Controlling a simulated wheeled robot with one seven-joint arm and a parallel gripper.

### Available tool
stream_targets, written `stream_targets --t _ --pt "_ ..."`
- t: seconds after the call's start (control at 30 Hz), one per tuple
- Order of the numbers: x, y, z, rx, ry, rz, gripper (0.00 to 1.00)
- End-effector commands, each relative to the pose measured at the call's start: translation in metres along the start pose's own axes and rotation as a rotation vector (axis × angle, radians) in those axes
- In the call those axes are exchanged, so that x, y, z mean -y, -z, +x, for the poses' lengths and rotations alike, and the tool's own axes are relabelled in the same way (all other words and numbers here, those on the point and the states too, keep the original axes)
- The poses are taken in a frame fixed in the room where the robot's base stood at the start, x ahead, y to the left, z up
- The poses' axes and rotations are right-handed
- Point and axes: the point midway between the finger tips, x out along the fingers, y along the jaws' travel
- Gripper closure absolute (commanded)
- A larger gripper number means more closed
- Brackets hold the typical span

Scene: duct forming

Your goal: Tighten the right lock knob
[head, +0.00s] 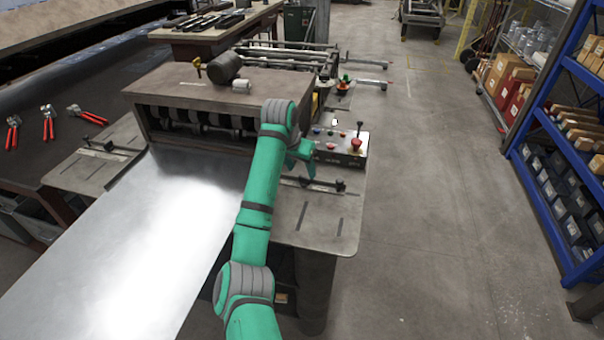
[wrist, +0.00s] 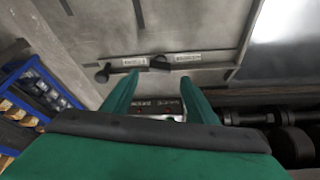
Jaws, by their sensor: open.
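On the right side plate (head: 320,215) of the machine lies a guide bar with dark fittings. A dark lock knob (head: 340,185) stands at its right end, and it also shows at the left in the wrist view (wrist: 103,76). A second dark fitting (wrist: 160,63) lies beside it on the bar. My gripper (head: 306,172) is above the bar, pointing down. In the wrist view its two green fingers (wrist: 161,78) are spread apart with nothing between them. The fingertips appear close to the second fitting. I cannot tell whether they touch anything.
A control box (head: 342,148) with a red button stands just behind the plate. The forming machine (head: 190,88) and a shiny metal sheet (head: 150,240) are to the left. A blue shelf (head: 545,130) stands far right, with clear floor (head: 440,200) between.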

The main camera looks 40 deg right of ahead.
Motion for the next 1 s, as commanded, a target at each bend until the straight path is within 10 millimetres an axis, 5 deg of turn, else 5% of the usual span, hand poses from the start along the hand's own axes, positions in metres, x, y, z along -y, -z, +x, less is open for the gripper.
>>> stream_targets --t 0.3,0.73,0.93,1.0 --pt "0.002 0.0 -0.05 -0.001 0.001 -0.002 0.47" --pt "0.001 -0.001 -0.06 0.0 0.001 -0.002 0.47" --pt "-0.001 -0.004 -0.055 -0.029 -0.016 0.068 0.95" --pt "-0.003 -0.008 -0.051 -0.065 -0.031 0.151 1.0"
